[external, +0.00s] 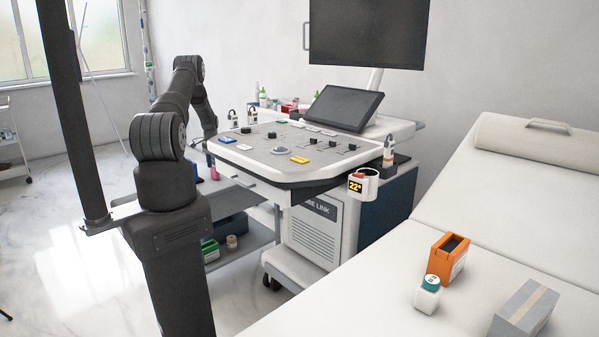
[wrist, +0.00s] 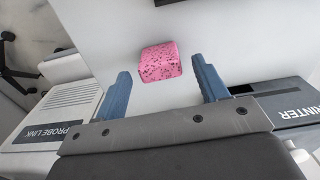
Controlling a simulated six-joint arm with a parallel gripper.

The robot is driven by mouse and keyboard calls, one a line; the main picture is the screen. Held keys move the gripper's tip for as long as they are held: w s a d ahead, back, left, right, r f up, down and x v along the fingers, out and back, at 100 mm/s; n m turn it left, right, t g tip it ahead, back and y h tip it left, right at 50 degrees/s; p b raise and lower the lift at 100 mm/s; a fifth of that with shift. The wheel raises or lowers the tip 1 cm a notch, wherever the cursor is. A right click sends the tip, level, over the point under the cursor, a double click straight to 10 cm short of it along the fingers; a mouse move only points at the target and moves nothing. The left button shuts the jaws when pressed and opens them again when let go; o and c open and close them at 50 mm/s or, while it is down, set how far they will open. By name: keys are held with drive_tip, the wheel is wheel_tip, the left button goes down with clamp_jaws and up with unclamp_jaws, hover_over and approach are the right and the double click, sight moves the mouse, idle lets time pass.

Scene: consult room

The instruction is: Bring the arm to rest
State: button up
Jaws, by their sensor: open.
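My arm (external: 180,95) stands at the left in the external view, raised, then bent down beyond its elbow beside the ultrasound cart. Its far end is mostly hidden behind my own links there. In the wrist view my gripper (wrist: 160,67) has its two blue fingers spread wide apart. A pink speckled block (wrist: 160,62) lies beyond the fingertips on a pale surface, in line with the gap. Clear space shows between the block and each finger, and nothing is gripped.
The ultrasound cart (external: 262,160) with its console and screen stands close to the right of my arm. A couch (external: 400,265) at the right bears an orange box (external: 449,258), a white bottle with a teal cap (external: 428,294) and a grey box (external: 524,310). A dark post stands at left.

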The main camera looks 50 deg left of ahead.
wheel_tip(320, 180, up, 35)
drive_tip(key=w+d+m, duration=0.1)
drive_tip(key=w+d, duration=0.7)
drive_tip(key=d, duration=0.3)
drive_tip(key=w+d+m, duration=0.2)
drive_tip(key=w+d, duration=0.5)
drive_tip(key=d, duration=0.5)
drive_tip(key=shift+w+d+r, duration=0.15)
drive_tip(key=shift+w+r, duration=0.15)
drive_tip(key=shift+w, duration=0.1)
